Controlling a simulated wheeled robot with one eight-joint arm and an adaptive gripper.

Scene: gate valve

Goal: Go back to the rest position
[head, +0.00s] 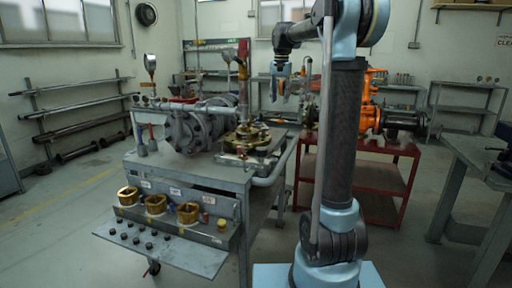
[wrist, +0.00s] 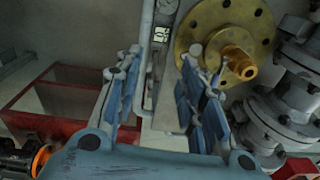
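The brass fitting also shows on the bench (head: 247,138) in the head view. My gripper looks clear of it. A grey valve body (head: 195,128) sits to its left on the bench.
A red cart (head: 375,150) with an orange valve (head: 372,95) stands behind my arm. Another bench (head: 480,165) is at the right.

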